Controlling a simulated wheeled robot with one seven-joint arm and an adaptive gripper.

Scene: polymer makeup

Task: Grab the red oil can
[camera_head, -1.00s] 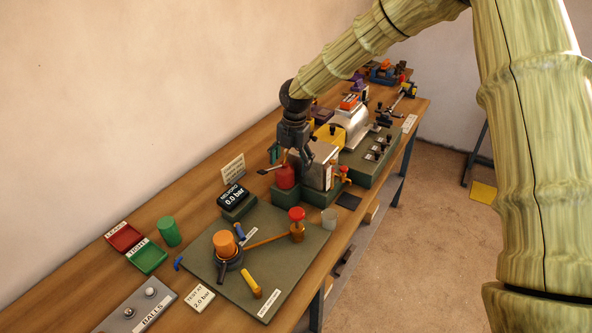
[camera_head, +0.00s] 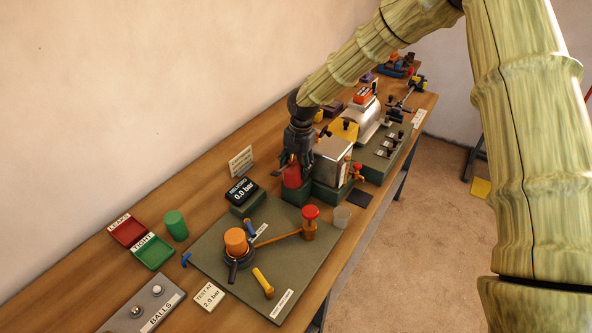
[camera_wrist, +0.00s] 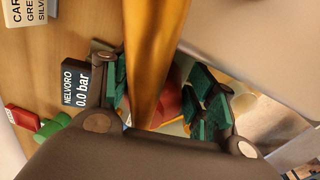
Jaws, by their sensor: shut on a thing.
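The red oil can (camera_head: 293,177) stands upright on a small dark green block (camera_head: 296,195) near the middle of the bench. My gripper (camera_head: 297,164) points down at it from above and is shut on it. In the wrist view the can's red body (camera_wrist: 172,100) shows between the green finger pads. A long golden spout or rod (camera_wrist: 152,60) crosses close in front of the wrist camera and hides part of the can. I cannot tell whether the can is clear of the block.
A metal box (camera_head: 332,160) stands close to the right of the can. A black pressure display (camera_head: 241,191) stands to its left. In front lies a green plate (camera_head: 215,270) with an orange knob (camera_head: 235,240) and a red-topped valve (camera_head: 310,213). The wall is behind.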

